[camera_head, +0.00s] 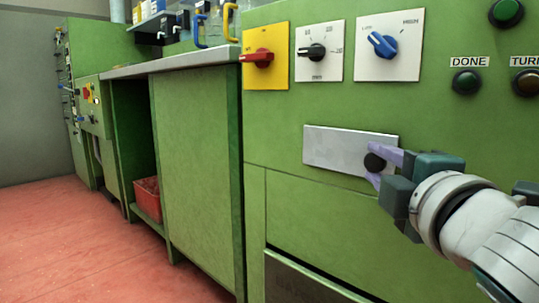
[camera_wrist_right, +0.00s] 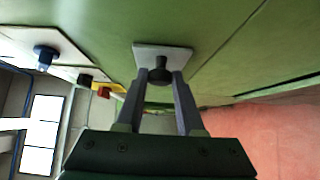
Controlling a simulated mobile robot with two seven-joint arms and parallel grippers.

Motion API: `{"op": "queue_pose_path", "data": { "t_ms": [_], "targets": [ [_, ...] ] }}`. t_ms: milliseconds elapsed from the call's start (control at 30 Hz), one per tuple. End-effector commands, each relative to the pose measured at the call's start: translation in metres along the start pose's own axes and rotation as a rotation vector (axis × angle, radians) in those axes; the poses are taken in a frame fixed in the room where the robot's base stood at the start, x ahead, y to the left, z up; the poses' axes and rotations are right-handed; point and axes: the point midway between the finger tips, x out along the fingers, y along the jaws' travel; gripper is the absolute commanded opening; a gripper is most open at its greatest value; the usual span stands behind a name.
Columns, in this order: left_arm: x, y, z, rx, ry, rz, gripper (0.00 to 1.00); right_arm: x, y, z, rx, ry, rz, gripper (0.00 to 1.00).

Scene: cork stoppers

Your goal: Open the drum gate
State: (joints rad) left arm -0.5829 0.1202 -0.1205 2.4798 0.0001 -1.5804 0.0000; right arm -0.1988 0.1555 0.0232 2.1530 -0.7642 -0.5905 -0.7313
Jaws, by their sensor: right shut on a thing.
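A silver plate (camera_head: 335,148) with a round black knob (camera_head: 374,162) is on the green machine front in the head view. The knob sits at the plate's right part. In the right wrist view, the two fingers of the gripper (camera_wrist_right: 160,84) sit on either side of the black knob (camera_wrist_right: 159,68), in front of the plate (camera_wrist_right: 176,53). My left gripper is not in view.
Above the plate are a red-handled switch (camera_head: 262,58) on a yellow plate, a black dial (camera_head: 316,52) and a blue dial (camera_head: 383,44). A DONE button (camera_head: 466,83) is at right. A workbench (camera_head: 190,65) with a red bin (camera_head: 147,197) stands left. The red floor (camera_head: 70,245) is clear.

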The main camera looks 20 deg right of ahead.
Motion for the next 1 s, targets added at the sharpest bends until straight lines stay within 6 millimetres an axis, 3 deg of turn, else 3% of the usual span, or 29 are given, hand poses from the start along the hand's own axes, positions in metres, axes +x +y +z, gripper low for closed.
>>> {"op": "queue_pose_path", "data": {
  "t_ms": [100, 133, 367, 733, 1000],
  "targets": [
    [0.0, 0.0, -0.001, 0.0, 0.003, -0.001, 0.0, 0.0, -0.001, 0.0, 0.003, 0.0, -0.002, 0.0],
    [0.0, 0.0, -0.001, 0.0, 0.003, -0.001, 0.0, 0.0, -0.001, 0.0, 0.004, 0.0, -0.002, 0.39],
    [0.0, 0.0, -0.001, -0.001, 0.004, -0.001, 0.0, 0.0, 0.0, 0.0, 0.003, 0.0, -0.001, 0.65],
    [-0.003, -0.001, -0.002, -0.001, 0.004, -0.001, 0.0, -0.007, 0.0, -0.001, 0.005, 0.001, -0.003, 0.65],
    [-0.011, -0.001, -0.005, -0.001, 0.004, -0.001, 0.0, -0.055, 0.0, 0.0, 0.006, -0.002, -0.007, 0.65]
  ]
}}
